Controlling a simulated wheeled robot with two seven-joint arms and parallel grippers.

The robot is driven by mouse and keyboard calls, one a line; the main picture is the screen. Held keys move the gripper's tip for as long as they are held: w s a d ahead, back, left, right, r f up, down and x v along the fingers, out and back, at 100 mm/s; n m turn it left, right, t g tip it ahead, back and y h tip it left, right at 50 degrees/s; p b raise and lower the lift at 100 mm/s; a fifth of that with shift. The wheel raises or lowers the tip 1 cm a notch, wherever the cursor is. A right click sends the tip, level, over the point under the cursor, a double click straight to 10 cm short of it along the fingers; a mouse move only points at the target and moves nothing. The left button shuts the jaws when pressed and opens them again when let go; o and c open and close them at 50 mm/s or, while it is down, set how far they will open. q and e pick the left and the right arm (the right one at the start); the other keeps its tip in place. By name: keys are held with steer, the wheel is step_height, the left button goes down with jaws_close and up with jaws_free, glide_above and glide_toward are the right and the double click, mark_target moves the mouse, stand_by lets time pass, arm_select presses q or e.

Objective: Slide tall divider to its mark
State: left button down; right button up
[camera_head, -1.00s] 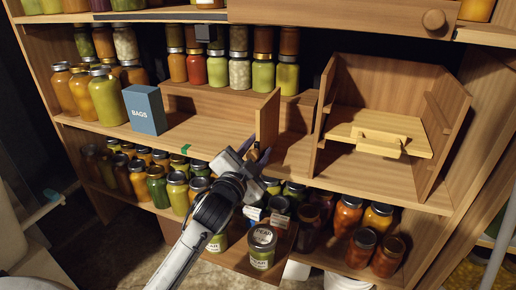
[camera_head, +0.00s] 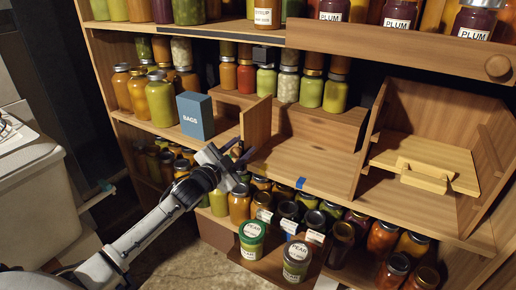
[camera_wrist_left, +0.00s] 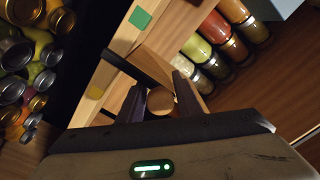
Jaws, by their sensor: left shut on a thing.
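The tall divider (camera_head: 256,124) is an upright wooden panel on the middle shelf, right of the blue BAGS box. My left gripper (camera_head: 234,156) is at its front edge. In the left wrist view, the gripper's two dark fingers (camera_wrist_left: 155,100) close around a round wooden knob (camera_wrist_left: 160,101) at the divider's front. A green mark (camera_wrist_left: 140,17) lies on the shelf's front edge, apart from the fingers; in the head view I cannot make it out near the gripper. A blue mark (camera_head: 301,182) lies on the same edge to the right. My right gripper is not in view.
The BAGS box (camera_head: 195,116) stands left of the divider, with a gap between them. Jars stand on a wooden riser (camera_head: 310,122) behind. A wooden unit with a handled board (camera_head: 424,160) is at right. Jars crowd the shelf below. Shelf right of the divider is clear.

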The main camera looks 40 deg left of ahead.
arm_select(q)
steer(key=a, duration=0.5)
steer(key=shift+s+a, duration=0.2)
steer(key=shift+a, duration=0.15)
steer(key=shift+f, duration=0.1)
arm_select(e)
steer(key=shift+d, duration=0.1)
arm_select(q)
steer(key=c, duration=1.5)
jaws_free()
steer(key=shift+o, duration=0.2)
steer(key=s+p, duration=0.2)
steer(key=s, duration=0.8)
steer(key=shift+s+d+p, duration=0.15)
steer(key=shift+d+p, duration=0.2)
steer(key=shift+d, duration=0.05)
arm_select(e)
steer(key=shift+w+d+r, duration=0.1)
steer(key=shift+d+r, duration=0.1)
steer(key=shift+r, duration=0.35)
